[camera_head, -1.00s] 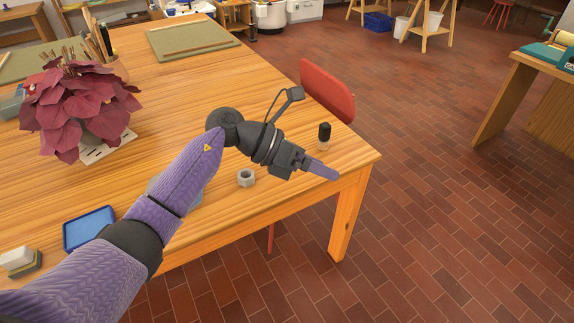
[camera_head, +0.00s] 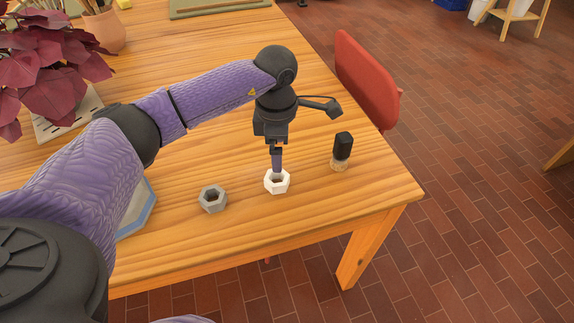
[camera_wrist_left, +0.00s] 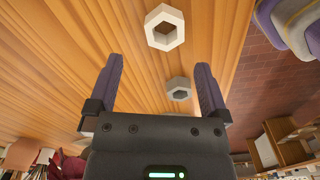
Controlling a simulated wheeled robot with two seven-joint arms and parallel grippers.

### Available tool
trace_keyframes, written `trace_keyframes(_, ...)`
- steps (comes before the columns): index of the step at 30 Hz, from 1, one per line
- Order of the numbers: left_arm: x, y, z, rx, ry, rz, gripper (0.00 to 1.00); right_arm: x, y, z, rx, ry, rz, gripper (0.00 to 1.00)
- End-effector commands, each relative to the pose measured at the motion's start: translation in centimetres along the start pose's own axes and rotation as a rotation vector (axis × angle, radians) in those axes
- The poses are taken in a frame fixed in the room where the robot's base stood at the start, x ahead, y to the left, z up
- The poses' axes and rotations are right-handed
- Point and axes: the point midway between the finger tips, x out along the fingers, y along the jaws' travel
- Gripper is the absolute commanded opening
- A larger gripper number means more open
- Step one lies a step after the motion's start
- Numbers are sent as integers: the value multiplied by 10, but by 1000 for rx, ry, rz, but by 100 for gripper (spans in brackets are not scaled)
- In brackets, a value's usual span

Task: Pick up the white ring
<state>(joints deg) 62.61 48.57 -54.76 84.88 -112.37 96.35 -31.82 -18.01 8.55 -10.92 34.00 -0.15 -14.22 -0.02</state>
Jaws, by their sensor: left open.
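The white ring (camera_head: 279,189) is a hexagonal nut shape lying flat on the wooden table near its front edge. My left gripper (camera_head: 277,170) points down over it, and its finger hides the ring's far side in the head view. In the left wrist view my open left gripper (camera_wrist_left: 160,63) has nothing between its fingers. The white ring (camera_wrist_left: 150,29) shows there beyond the fingertips, roughly in line with the gap. A similar grey ring (camera_head: 212,208) lies to the left of it; it also shows in the wrist view (camera_wrist_left: 180,81). My right gripper is out of view.
A black-capped object (camera_head: 342,150) stands to the right of the white ring. A blue-edged tray (camera_head: 143,212) lies left, partly behind my arm. A potted red plant (camera_head: 45,70) stands at the back left. A red chair (camera_head: 367,80) is at the table's right edge.

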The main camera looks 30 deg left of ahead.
Motion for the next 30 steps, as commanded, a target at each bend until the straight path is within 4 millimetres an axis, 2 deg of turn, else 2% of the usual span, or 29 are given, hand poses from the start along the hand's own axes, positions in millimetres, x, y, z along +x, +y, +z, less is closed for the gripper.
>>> trace_keyframes(1, 15, -1, 0, 0, 3, -5, 100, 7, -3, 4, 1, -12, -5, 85)
trace_keyframes(3, 29, -1, 0, 1, 2, -5, 100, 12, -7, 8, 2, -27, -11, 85)
trace_keyframes(7, 48, -3, 1, 1, 0, -4, 100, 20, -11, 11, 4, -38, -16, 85)
trace_keyframes(12, 82, -6, 2, 0, 1, -5, 100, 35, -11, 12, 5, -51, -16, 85)
trace_keyframes(19, 82, -5, 2, 0, -2, 0, 98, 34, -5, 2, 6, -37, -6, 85)
trace_keyframes(30, 82, -5, 2, 0, -2, -1, 20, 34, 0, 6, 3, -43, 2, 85)
